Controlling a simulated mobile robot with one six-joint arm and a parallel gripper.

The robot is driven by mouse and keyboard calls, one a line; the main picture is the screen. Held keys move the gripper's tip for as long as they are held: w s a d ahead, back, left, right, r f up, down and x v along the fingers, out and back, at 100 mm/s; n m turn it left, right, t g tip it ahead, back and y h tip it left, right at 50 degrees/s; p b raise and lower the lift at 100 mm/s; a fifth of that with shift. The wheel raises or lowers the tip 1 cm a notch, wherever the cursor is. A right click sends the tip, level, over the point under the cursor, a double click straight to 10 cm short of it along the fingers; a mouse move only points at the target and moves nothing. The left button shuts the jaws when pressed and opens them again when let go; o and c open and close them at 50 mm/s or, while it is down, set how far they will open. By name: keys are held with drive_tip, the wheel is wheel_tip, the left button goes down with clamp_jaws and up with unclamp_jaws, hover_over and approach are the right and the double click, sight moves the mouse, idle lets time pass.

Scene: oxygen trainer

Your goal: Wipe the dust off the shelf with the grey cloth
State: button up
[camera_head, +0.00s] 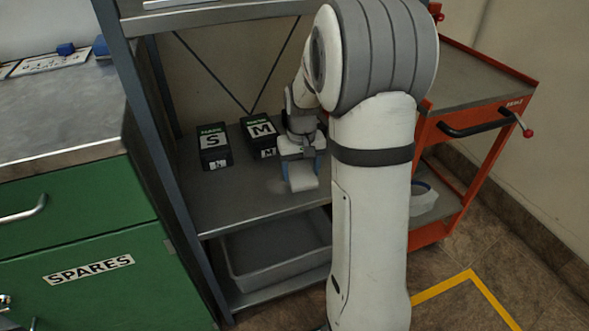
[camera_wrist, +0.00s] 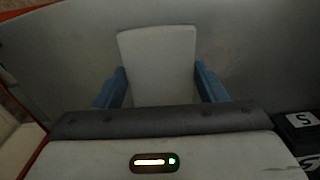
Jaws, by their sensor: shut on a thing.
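My gripper (camera_head: 301,168) is shut on the grey cloth (camera_head: 303,183), a pale folded pad, over the middle shelf (camera_head: 235,208) of the metal rack. In the wrist view the cloth (camera_wrist: 158,62) sits between the two blue fingers of my gripper (camera_wrist: 160,84). The cloth is at or just above the shelf surface; I cannot tell if it touches. A faint pale smudge, perhaps dust, shows on the shelf just left of the cloth. My arm hides the right part of the shelf.
Black boxes marked S (camera_head: 213,147) and M (camera_head: 259,136) stand left of my gripper. A grey bin (camera_head: 272,252) is on the shelf below. A rack post (camera_head: 150,130) rises at left. A red cart (camera_head: 475,95) stands at right, a green cabinet (camera_head: 75,225) at left.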

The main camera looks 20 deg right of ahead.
sight(267, 188)
drive_tip(key=shift+d, duration=0.9)
drive_tip(key=shift+r+p, duration=0.1)
drive_tip(key=shift+p, duration=0.3)
drive_tip(key=shift+a+f, duration=0.2)
drive_tip(key=shift+a, duration=1.7)
drive_tip(key=shift+a+p, duration=0.9)
drive_tip(key=shift+a, duration=2.75)
wheel_tip(267, 188, up, 6)
drive_tip(key=p, duration=0.5)
drive_tip(key=shift+r, duration=0.15)
drive_tip(key=shift+w, duration=0.1)
